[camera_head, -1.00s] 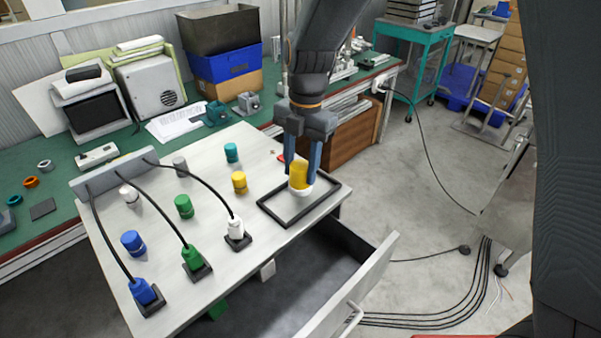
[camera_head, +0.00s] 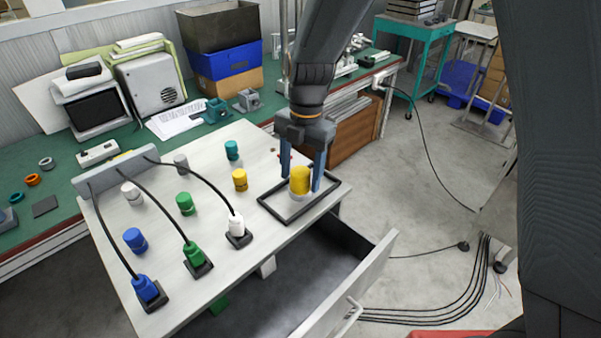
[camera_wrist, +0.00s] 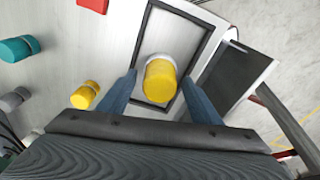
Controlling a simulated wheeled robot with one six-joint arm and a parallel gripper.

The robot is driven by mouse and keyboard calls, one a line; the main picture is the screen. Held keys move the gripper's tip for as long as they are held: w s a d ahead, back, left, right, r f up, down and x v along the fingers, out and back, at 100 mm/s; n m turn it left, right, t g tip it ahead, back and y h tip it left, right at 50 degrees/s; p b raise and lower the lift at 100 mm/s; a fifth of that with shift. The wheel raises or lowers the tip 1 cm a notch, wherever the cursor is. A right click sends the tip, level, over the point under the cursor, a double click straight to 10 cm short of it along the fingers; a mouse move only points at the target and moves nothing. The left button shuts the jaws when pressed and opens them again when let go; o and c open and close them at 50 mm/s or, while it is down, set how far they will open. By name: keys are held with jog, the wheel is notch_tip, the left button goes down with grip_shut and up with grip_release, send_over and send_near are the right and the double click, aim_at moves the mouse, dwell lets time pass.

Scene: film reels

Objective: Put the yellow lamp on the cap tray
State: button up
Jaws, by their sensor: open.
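The yellow lamp (camera_head: 299,181) stands upright on its pale base inside the black-framed cap tray (camera_head: 272,213), at the right end of the white table. In the wrist view the lamp (camera_wrist: 160,80) sits between my fingers, with space on both sides, and the tray's black rim (camera_wrist: 142,18) runs around it. My gripper (camera_head: 302,184) is open around the lamp, its fingers pointing down and apart from it. A smaller yellow cap (camera_head: 239,181) stands on the table left of the tray.
Green (camera_head: 185,203), blue (camera_head: 134,240) and teal (camera_head: 232,150) caps stand to the left. Cabled plugs, including a white one (camera_head: 236,226), sit left of the tray. An open drawer (camera_head: 350,300) juts out in front.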

notch_tip(320, 180, up, 12)
jog(key=w+b, duration=0.1)
jog(key=b, duration=0.3)
jog(key=s+d+f+m, duration=0.3)
jog(key=d+f+m, duration=0.1)
jog(key=d+m, duration=0.3)
jog(key=s+d+f+m+t, duration=0.1)
jog(key=s+d+f+m, duration=0.2)
jog(key=d+m, duration=0.5)
jog(key=s+d+f+m+t, duration=0.1)
jog(key=s+d+f+m, duration=0.3)
jog(key=m, duration=0.9)
jog(key=shift+s+d+f+m+h, duration=0.15)
jog(key=shift+d, duration=0.75)
jog(key=shift+s+d+f+m+h, duration=0.1)
jog(key=shift+d+f+m+h, duration=0.05)
jog(key=shift+d, duration=0.7)
jog(key=shift+s+d+f+m+t, duration=0.3)
jog(key=shift+s+d+m, duration=0.15)
jog(key=shift+m, duration=0.35)
jog(key=shift+a, duration=0.15)
